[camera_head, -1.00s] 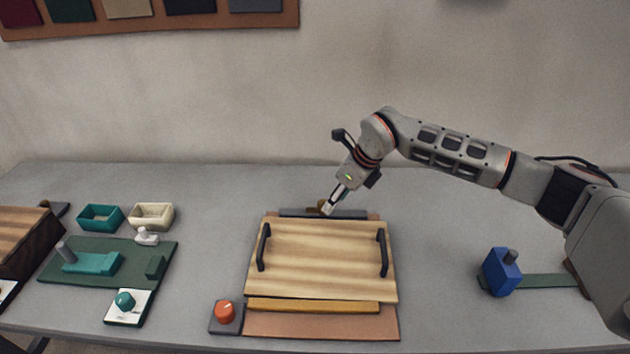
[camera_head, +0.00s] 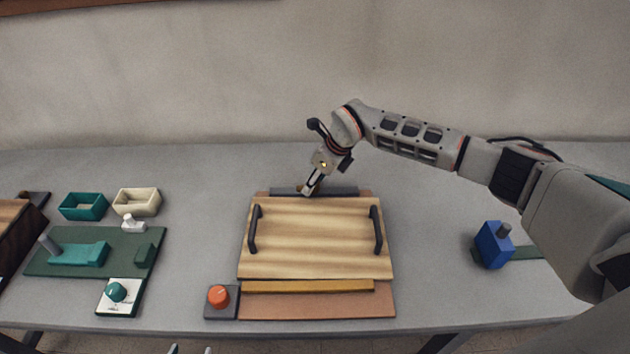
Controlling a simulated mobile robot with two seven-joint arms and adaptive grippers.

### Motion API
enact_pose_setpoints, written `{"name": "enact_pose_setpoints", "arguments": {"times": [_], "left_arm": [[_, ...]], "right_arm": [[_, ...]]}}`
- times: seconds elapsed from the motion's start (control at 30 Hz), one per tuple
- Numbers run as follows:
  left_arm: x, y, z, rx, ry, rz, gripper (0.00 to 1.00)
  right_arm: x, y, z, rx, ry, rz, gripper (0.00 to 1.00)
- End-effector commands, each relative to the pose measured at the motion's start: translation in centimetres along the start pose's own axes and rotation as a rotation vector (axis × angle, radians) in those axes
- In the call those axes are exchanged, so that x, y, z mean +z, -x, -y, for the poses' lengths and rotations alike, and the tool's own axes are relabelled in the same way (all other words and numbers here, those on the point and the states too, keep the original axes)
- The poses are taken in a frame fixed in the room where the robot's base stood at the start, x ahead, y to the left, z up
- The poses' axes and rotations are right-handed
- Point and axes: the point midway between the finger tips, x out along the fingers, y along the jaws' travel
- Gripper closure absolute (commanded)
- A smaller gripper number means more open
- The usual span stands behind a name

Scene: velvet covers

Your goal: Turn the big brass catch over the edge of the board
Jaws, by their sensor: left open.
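The wooden board (camera_head: 315,240) with two black handles lies on a reddish-brown base at mid-table. A dark strip (camera_head: 345,191) runs along its far edge. The brass catch (camera_head: 299,189) is a small brownish piece at that edge, mostly hidden by my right gripper (camera_head: 307,192). The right arm comes in from the right, and its fingertips point down at the catch. I cannot tell whether they touch it or are shut. Only two small tips of my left gripper (camera_head: 190,350) show, apart, at the bottom edge.
A yellow bar (camera_head: 307,286) lies along the board's near edge. An orange knob (camera_head: 219,296) stands front left of it. A green mat (camera_head: 125,240) with teal parts and two small trays lie left. A blue block (camera_head: 493,245) stands right, under my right arm. Grey table is clear between.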

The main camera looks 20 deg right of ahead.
Motion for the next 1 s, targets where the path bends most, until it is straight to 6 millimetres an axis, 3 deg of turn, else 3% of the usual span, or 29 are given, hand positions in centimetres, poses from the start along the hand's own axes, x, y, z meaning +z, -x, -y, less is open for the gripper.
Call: {"name": "enact_pose_setpoints", "arguments": {"times": [0.2, 0.33, 0.37, 0.77, 1.0], "left_arm": [[-0.2, 0.0, 0.1, -0.001, 0.0, -0.003, 0.55], [-0.1, 0.0, 0.1, -0.001, 0.0, -0.003, 0.55], [-0.1, 0.0, 0.1, -0.001, 0.0, -0.003, 0.55], [0.4, -0.2, 0.0, 0.0, 0.0, 0.003, 0.55], [1.2, -0.6, -0.2, 0.001, 0.001, 0.006, 0.55]], "right_arm": [[0.0, 0.0, 0.0, 0.0, 0.0, 0.0, 0.6], [0.0, 0.0, 0.0, 0.0, 0.0, 0.0, 0.94], [0.0, 0.0, 0.0, 0.0, 0.0, 0.0, 0.98], [-0.1, -0.1, 0.0, 0.009, 0.025, -0.001, 0.98], [-0.1, -0.2, 0.1, 0.055, 0.134, -0.001, 0.98]]}}
